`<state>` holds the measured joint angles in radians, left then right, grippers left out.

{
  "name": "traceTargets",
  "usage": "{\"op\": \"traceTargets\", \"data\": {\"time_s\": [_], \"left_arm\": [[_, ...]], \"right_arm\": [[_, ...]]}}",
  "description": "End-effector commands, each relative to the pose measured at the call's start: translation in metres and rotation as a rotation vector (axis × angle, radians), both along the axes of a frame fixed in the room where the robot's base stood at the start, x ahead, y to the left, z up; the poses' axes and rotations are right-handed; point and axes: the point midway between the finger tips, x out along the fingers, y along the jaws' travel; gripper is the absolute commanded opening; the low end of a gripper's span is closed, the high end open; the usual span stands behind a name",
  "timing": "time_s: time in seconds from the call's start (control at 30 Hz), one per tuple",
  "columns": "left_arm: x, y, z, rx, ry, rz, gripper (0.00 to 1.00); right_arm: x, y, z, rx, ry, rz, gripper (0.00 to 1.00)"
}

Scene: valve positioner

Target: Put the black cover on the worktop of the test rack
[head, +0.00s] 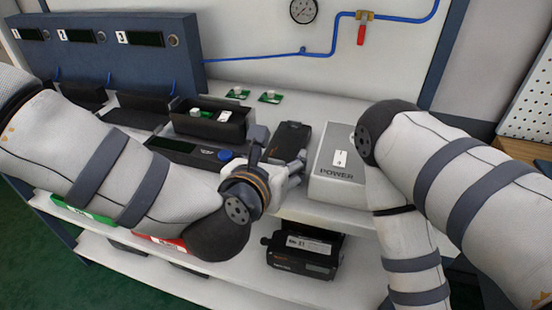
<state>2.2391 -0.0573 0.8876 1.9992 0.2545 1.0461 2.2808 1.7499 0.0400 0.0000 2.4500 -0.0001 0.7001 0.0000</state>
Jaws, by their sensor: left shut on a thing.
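My left gripper (279,156) is over the front part of the white worktop (330,213), near the middle of the view. It is shut on the black cover (291,137), a dark oblong piece whose far part shows beyond the fingers. The fingers hide its near part. The cover is at or just above the worktop; I cannot tell whether it touches. It lies between an open black housing (212,121) and a grey POWER box (338,160). My right arm comes in from the right and bends down past the worktop's front edge. Its gripper is out of view.
Small green boards (270,97) lie on the worktop behind. A black device with a blue knob (225,155) is left of my left gripper. A numbered blue panel (100,45) stands at the back left. A black unit (303,252) sits on the lower shelf.

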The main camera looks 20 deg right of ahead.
Motion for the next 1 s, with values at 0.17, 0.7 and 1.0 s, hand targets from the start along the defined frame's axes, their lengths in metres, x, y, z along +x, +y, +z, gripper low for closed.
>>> {"op": "traceTargets", "data": {"time_s": [0.17, 0.7, 1.0], "left_arm": [[0.0, 0.0, -0.004, 0.0, 0.002, 0.0, 0.68], [-0.027, 0.018, 0.018, -0.001, -0.004, 0.0, 0.68], [-0.079, 0.053, 0.044, -0.001, -0.004, 0.001, 0.68]], "right_arm": [[-0.001, 0.0, -0.001, 0.0, 0.004, 0.0, 0.25], [0.009, 0.0, 0.008, 0.0, -0.032, 0.0, 0.25], [0.023, 0.0, 0.021, 0.0, -0.085, 0.0, 0.25]]}}
